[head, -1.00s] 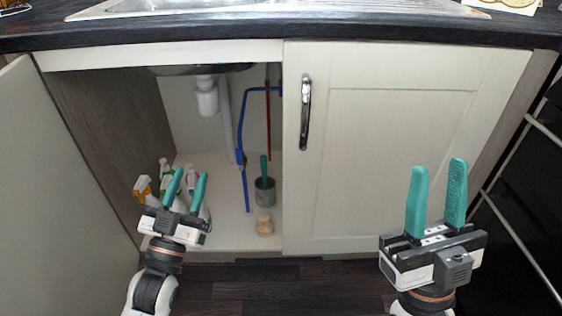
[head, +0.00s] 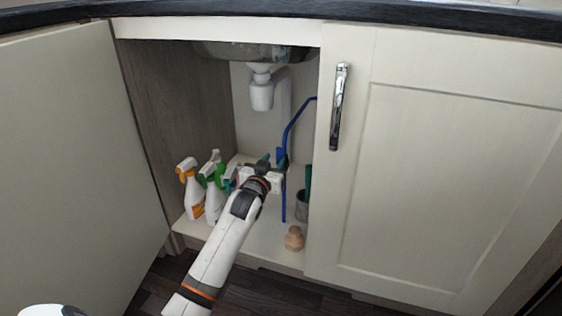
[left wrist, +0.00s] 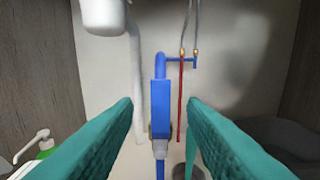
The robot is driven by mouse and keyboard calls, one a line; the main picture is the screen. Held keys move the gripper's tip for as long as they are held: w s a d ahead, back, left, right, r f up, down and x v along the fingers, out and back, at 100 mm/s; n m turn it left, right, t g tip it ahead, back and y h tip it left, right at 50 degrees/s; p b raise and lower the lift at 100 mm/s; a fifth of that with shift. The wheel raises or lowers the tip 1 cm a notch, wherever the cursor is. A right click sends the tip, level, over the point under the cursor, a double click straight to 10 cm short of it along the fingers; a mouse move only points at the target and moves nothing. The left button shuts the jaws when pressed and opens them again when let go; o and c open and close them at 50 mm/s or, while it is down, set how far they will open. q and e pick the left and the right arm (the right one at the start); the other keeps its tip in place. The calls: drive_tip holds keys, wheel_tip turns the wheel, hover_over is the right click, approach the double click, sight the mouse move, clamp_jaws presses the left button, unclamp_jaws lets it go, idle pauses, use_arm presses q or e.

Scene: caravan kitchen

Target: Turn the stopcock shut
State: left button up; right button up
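The stopcock is a blue lever (left wrist: 160,105) on a blue pipe, with brass showing behind its lower end, in the left wrist view. The lever stands upright, in line with the pipe. In the head view the stopcock (head: 281,156) is a small blue part at the back of the open cupboard, partly behind my gripper. My left gripper (head: 273,160) is inside the cupboard in front of it. Its teal fingers are open, and in the left wrist view the lever shows between them, with no contact visible. My right gripper is not in view.
Spray bottles (head: 192,190) stand left of my left arm. A grey cup (head: 302,206) and a small wooden object (head: 294,238) are to the right. A white drain trap (head: 262,92) hangs above. The right door (head: 440,170) is closed; the left door (head: 75,160) is open.

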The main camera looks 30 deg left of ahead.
sight(279, 155)
use_arm(q)
drive_tip(key=shift+b+x, duration=0.8)
drive_tip(key=shift+x, duration=1.5)
clamp_jaws()
